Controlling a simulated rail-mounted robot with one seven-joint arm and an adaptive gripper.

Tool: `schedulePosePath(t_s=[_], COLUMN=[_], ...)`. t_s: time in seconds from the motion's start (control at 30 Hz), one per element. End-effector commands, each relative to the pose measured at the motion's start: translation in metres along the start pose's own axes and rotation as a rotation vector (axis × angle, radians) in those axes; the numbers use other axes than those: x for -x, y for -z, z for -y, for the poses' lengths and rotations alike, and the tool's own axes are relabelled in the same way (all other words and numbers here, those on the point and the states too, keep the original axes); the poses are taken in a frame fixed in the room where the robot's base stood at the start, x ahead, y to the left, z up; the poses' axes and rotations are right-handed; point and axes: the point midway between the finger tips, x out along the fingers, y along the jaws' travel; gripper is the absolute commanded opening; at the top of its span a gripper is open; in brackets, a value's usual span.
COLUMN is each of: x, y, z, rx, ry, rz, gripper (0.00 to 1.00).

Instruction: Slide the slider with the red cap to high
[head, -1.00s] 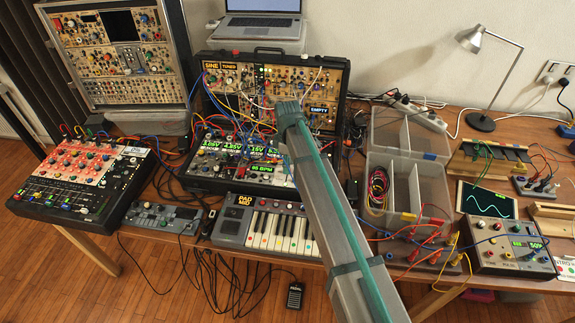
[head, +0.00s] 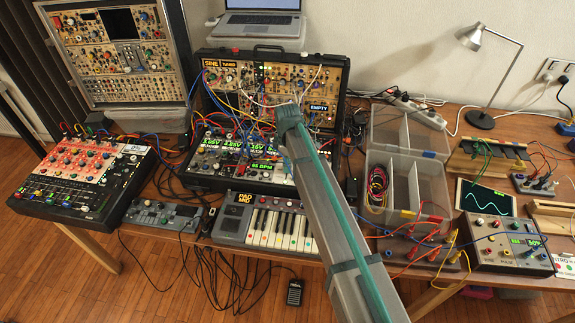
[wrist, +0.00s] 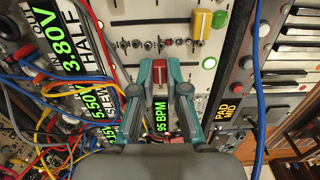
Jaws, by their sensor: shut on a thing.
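The slider's red cap (wrist: 159,72) shows in the wrist view, upright between the two fingertips of my gripper (wrist: 159,66). The teal and grey fingers are closed on it, one on each side. A second slider with a yellow cap (wrist: 202,21) stands farther up and to the right, apart from my gripper. In the head view my arm hides the red cap; the lower case panel (head: 225,178) shows beside it.
A green button (wrist: 219,19) and a white button (wrist: 209,63) lie right of my gripper. Loose patch cables (wrist: 55,85) crowd the left. A small keyboard (head: 268,222) sits in front of the case. Clear bins (head: 405,180) stand to the right.

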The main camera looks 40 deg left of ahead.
Motion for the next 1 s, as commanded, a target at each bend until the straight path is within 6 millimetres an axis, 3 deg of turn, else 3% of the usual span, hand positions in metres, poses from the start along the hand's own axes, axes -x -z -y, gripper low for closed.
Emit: schedulePosePath(t_s=[0.17,0.43,0.7,0.73,0.87,1.0], x=[0.0,0.0,0.001,0.001,0.001,0.001], y=[0.0,0.001,0.0,0.0,0.0,0.0], z=[-0.003,-0.04,-0.041,-0.041,-0.041,-0.04], rx=[0.0,-0.002,-0.001,-0.001,-0.001,0.0], ry=[0.0,-0.001,-0.004,-0.004,-0.004,-0.002], rz=[0.0,0.0,0.0,0.0,0.0,0.0], gripper=[0.0,0.0,0.0,0.15,0.36,0.4])
